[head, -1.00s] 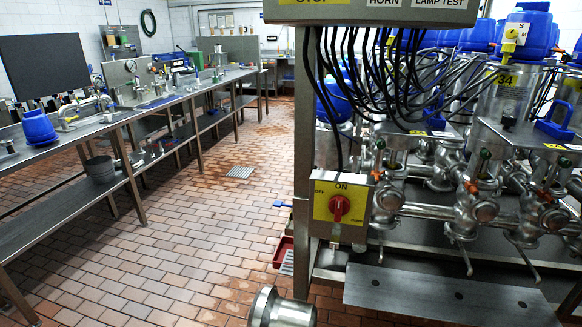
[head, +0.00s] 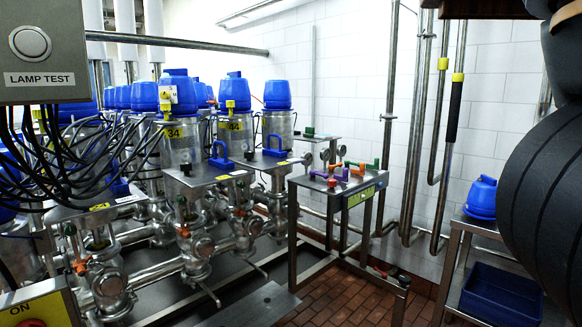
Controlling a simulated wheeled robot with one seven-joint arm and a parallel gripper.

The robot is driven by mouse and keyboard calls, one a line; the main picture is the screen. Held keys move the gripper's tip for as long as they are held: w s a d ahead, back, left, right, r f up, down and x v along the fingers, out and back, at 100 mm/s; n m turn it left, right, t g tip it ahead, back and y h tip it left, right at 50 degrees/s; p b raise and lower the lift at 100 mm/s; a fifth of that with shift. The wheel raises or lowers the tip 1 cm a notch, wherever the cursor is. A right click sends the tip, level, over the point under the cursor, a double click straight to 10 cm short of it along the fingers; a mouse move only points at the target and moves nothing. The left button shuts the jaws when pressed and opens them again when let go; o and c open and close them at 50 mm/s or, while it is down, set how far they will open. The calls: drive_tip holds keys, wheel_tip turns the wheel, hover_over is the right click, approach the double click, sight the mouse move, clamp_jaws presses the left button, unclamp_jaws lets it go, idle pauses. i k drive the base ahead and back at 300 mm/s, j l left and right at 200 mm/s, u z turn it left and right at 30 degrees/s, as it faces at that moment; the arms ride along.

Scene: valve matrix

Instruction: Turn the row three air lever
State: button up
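The valve matrix stands at the left, with blue-capped steel valves; one bears the tag 34 (head: 174,132) and another the tag 44 (head: 235,126). Small green and orange handles (head: 183,233) also sit on the pipework under the valves. I cannot tell which lever is the row three air lever. My gripper is not in view; a dark part of my arm fills the right edge.
A control box with a LAMP TEST button (head: 31,43) hangs at the upper left, black cables below it. A side table at the right holds a blue valve head (head: 481,197) and a dark blue bin (head: 500,293). Red-brown tiled floor (head: 345,300) shows in front of the stand.

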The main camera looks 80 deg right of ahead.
sight(331, 167)
drive_tip(key=z, duration=2.1)
